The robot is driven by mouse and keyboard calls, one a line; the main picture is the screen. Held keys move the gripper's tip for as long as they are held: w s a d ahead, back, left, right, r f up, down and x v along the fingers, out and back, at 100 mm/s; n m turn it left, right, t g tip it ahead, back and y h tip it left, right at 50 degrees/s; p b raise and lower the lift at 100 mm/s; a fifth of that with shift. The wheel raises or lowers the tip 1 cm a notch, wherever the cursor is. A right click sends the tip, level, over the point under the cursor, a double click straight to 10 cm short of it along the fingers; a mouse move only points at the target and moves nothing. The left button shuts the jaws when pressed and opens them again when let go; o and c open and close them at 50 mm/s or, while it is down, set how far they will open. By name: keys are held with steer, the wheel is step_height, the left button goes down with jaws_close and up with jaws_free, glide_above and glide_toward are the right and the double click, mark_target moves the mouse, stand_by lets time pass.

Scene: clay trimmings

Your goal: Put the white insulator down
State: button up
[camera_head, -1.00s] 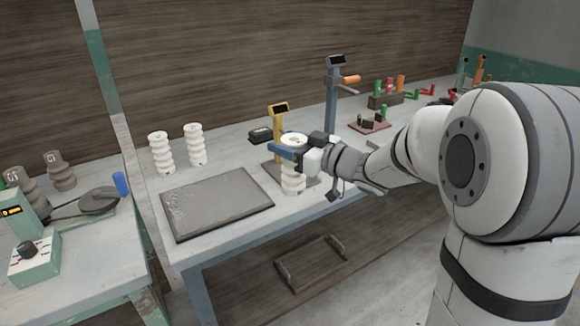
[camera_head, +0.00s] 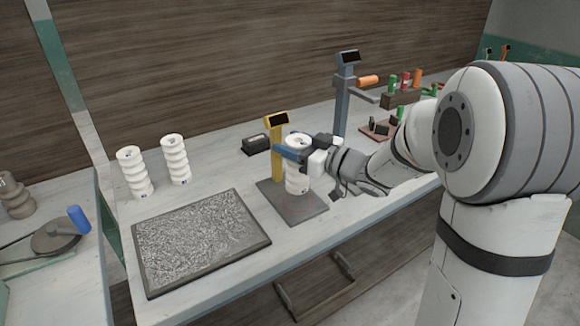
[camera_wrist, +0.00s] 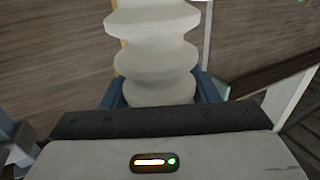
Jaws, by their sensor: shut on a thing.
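My gripper (camera_head: 290,153) is shut on a white ribbed insulator (camera_head: 297,181) and holds it upright. The insulator is over a dark flat plate (camera_head: 306,212) with a yellow post and small display (camera_head: 277,122) behind it. I cannot tell whether its lower end touches the plate. In the wrist view the insulator (camera_wrist: 157,48) rises between the blue fingers (camera_wrist: 160,92); its lower end is out of that picture or hidden.
Two more white insulators (camera_head: 133,172) (camera_head: 176,160) stand at the back left of the table. A grey textured mat (camera_head: 200,240) lies in front of them. A small black box (camera_head: 255,144) is behind the yellow post. A blue-grey stand (camera_head: 342,100) with an orange handle is to the right.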

step_height(320, 180, down, 4)
steer(key=shift+f+b, duration=0.15)
steer(key=shift+b, duration=0.15)
steer(key=shift+s, duration=0.1)
steer(key=shift+f, duration=0.15)
steer(key=o, duration=1.5)
steer(key=shift+f, duration=0.1)
steer(key=shift+o, duration=0.2)
